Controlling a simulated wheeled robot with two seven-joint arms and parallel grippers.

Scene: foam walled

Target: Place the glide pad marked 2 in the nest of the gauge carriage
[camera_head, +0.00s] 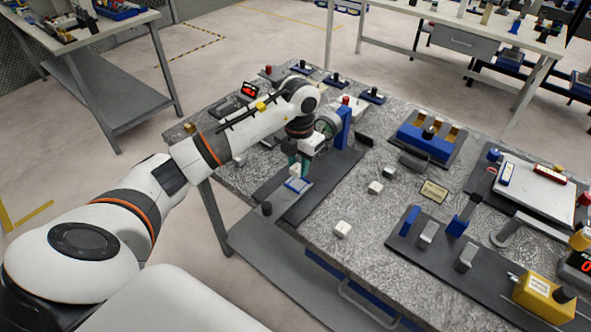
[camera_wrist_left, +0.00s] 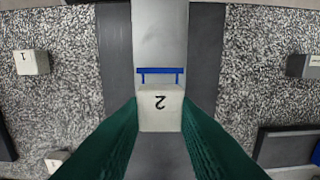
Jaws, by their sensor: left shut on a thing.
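My left gripper (camera_head: 297,167) has green fingers and is shut on the glide pad marked 2 (camera_wrist_left: 160,108). This pad is a small white block, and its 2 appears upside down in the left wrist view. The gauge carriage (camera_wrist_left: 160,35) is a light grey plate on a dark rail. Its nest shows as a blue outline (camera_wrist_left: 160,70) just beyond the pad in the left wrist view. In the head view the blue-edged nest (camera_head: 298,185) lies just below the gripper. I cannot tell whether the pad touches the carriage. My right gripper is not in view.
A white pad marked 1 (camera_wrist_left: 30,62) lies to the left of the dark rail (camera_wrist_left: 205,50). Other white pads (camera_head: 342,229) lie loose on the speckled table. A blue upright with a round gauge (camera_head: 328,124) stands behind the gripper. A dark tooling plate (camera_head: 450,255) lies right.

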